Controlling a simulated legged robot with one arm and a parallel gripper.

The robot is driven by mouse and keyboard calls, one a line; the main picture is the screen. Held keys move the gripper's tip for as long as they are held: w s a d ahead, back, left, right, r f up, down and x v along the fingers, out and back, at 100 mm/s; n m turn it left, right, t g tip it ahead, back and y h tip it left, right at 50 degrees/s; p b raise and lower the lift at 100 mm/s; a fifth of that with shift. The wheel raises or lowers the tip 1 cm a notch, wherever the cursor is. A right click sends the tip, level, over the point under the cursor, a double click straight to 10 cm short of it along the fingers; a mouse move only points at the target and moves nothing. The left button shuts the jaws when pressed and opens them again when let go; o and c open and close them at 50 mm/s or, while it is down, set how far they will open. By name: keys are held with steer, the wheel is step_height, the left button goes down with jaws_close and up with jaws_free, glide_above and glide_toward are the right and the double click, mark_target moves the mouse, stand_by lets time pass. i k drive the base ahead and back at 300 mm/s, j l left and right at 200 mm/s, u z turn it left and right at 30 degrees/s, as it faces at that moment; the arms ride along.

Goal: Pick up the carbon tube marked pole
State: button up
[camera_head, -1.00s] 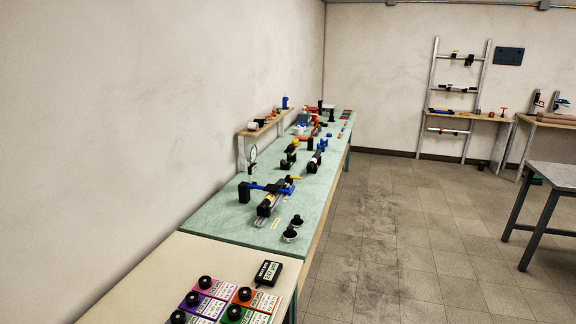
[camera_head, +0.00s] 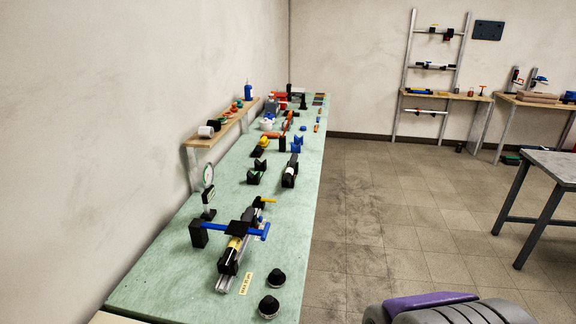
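No marking "pole" can be read at this size, so I cannot tell which tube bears it. One dark tube with a pale band (camera_head: 290,171) lies on the green bench top (camera_head: 165,267). Another dark tube with a yellowish band (camera_head: 231,256) sits in a metal rail fixture (camera_head: 224,284) nearer to me, partly under a blue arm. More dark and pale tubes lie across the far rack, such as the middle one (camera_head: 434,67). No gripper fingertips show; a grey ribbed part with a purple strip, perhaps mine, enters at the lower right.
Two black round knobs or cups (camera_head: 269,306) stand at the bench's near right. A wooden wall shelf (camera_head: 220,132) holds small items on the left. A grey table (camera_head: 548,166) stands at the right. The tiled floor (camera_head: 385,225) between bench and table is clear.

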mark_target(288, 175)
steer(key=i+l, duration=0.3)
steer(key=l, duration=0.15)
steer(key=i+l, duration=0.3)
steer(key=l, duration=0.15)
steer(key=i+l, duration=0.3)
steer(key=l, duration=0.15)
steer(key=i+l+u, duration=0.1)
steer(key=i+l, duration=0.2)
steer(key=l, duration=0.15)
steer(key=i+j, duration=0.2)
steer(key=i, duration=0.35)
steer(key=i+j, duration=0.15)
steer(key=i, duration=0.45)
steer(key=i+j, duration=0.15)
steer(key=j, duration=0.15)
steer(key=u, duration=0.05)
